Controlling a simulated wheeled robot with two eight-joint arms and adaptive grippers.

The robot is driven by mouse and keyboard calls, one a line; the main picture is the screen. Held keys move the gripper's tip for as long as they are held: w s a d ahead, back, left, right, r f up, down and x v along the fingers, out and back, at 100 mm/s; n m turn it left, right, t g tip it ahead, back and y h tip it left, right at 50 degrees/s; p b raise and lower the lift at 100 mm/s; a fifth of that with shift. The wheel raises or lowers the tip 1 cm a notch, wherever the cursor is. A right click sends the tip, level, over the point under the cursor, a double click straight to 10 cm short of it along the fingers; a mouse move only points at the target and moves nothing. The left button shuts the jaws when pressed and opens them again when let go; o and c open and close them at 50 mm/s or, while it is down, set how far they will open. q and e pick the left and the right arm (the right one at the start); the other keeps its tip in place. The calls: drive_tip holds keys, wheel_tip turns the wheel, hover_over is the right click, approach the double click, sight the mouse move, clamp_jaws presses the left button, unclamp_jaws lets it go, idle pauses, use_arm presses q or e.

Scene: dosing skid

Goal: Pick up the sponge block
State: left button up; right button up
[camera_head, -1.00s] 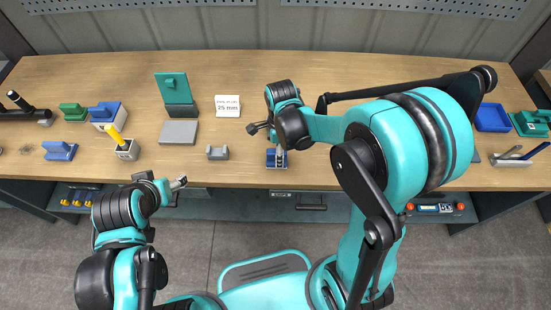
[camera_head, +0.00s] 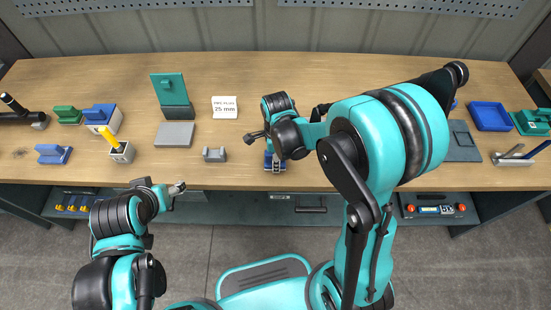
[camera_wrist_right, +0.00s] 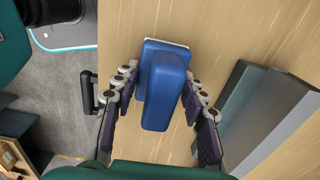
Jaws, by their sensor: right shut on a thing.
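The blue block (camera_wrist_right: 163,88), which I take for the sponge block, has a pale edge at its far end and a raised narrower part. It sits between the two finger pads of my right gripper (camera_wrist_right: 160,105) in the right wrist view, and the gripper is shut on it. In the head view the block (camera_head: 275,162) shows only partly under my right wrist, near the table's front edge. Whether it touches the table I cannot tell. My left gripper (camera_head: 178,188) is in front of the table edge, away from the objects; its finger opening is too small to judge.
A grey cradle (camera_head: 214,154) stands left of the right gripper, with a grey plate (camera_head: 175,135) and white sign (camera_head: 224,107) beyond. Blue and green blocks and a yellow-handled tool (camera_head: 110,137) stand further left. A blue tray (camera_head: 490,116) is at right.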

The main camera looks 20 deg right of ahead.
drive_tip(key=shift+r, duration=0.1)
wheel_tip(320, 180, up, 5)
drive_tip(key=shift+f+p, duration=0.2)
drive_tip(key=shift+p, duration=1.05)
drive_tip(key=s+d+r+p, duration=0.3)
drive_tip(key=s+d+r, duration=0.3)
drive_tip(key=d, duration=0.3)
drive_tip(key=shift+s+d, duration=0.15)
drive_tip(key=shift+d, duration=0.25)
drive_tip(key=shift+r, duration=0.1)
